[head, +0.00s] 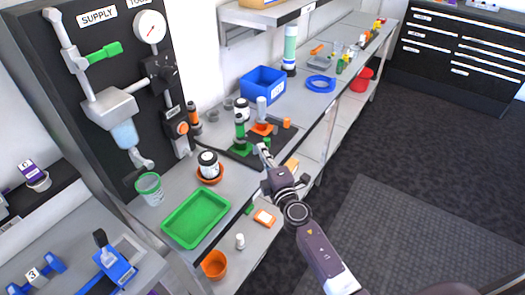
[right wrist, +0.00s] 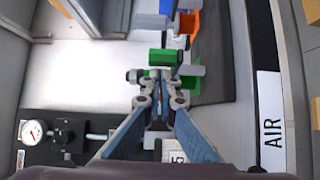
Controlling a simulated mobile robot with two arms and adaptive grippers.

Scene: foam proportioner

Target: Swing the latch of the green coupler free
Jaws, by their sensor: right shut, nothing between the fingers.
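The green coupler (head: 240,148) stands on a dark mat on the bench, with a green-and-dark upright part on it. In the right wrist view its green parts (right wrist: 161,57) lie just beyond my fingertips. I cannot tell which of these parts is the latch. My right gripper (head: 262,150) reaches in from the lower right, close to the coupler's right side. In the right wrist view its fingers (right wrist: 160,88) are shut with nothing between them. They partly cover the coupler, so contact is unclear. My left gripper is not in view.
An orange coupler (head: 262,128) stands just behind the green one. A black-and-white jar (head: 208,165) and a green tray (head: 195,219) are nearer on the bench. A blue bin (head: 262,86) stands behind. The black supply panel (head: 85,60) rises at left.

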